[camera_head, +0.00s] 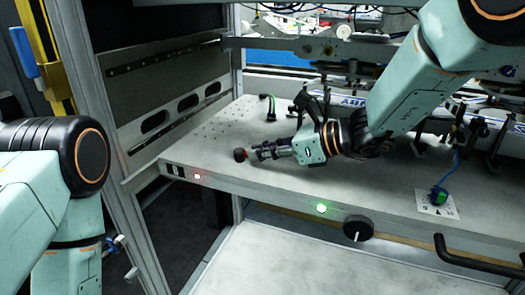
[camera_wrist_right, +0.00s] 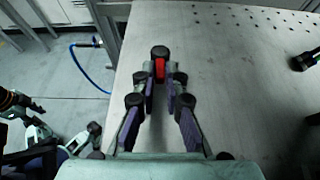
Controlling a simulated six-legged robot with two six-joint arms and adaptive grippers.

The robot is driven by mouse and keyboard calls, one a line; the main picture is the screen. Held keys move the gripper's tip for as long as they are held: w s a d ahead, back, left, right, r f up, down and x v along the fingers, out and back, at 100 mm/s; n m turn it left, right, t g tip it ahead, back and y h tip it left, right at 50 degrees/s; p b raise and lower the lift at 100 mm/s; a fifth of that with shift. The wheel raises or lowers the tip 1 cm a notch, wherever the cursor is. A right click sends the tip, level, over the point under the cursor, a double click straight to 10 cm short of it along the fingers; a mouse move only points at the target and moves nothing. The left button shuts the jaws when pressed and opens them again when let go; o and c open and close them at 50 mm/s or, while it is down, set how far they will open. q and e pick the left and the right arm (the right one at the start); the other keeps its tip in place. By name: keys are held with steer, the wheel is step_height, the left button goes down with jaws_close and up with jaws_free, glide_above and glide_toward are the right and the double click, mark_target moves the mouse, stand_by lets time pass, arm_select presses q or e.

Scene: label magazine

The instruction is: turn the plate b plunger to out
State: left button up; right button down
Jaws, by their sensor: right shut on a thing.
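A small plunger with a black knob and a red part (camera_head: 240,155) stands near the front left edge of the grey plate. It also shows in the right wrist view (camera_wrist_right: 159,52), at the fingertips. My right gripper (camera_head: 254,154) reaches it from the right, low over the plate. In the right wrist view its two fingers (camera_wrist_right: 160,80) are closed on the red part, below the black knob. I see no label that names the plunger. Part of my left arm fills the left of the head view, but its gripper is out of the picture.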

mark_target(245, 151)
steer(key=g+p, duration=0.1)
steer(key=n+g+p, duration=0.1)
steer(key=p, duration=0.1)
steer(key=w+n+p, duration=0.1)
steer(key=shift+w+d+r+g+y, duration=0.1)
steer(key=shift+r+g+y, duration=0.15)
steer(key=shift+g+y, duration=0.15)
steer(key=shift+w+n+g+p, duration=0.25)
steer(key=shift+n+g+p, duration=0.35)
steer(key=shift+n+p, duration=0.15)
steer(key=shift+w+f+n+g+p, duration=0.15)
steer(key=shift+w+n+g+p, duration=0.15)
steer(key=shift+n+g, duration=0.35)
steer(key=shift+w+n+g, duration=0.2)
steer(key=shift+n+g, duration=0.2)
steer(key=shift+g, duration=0.25)
steer(key=shift+w+n+g+b, duration=0.3)
steer(key=shift+n+g+b, duration=0.15)
steer(key=shift+n+g, duration=0.05)
steer(key=shift+w+a+n+g+b, duration=0.25)
steer(key=shift+n+g+b, duration=0.2)
steer(key=shift+b, duration=0.65)
steer(key=shift+d+n+g+b, duration=0.1)
steer(key=shift+n+g+b, duration=0.15)
steer(key=shift+g+b, duration=0.3)
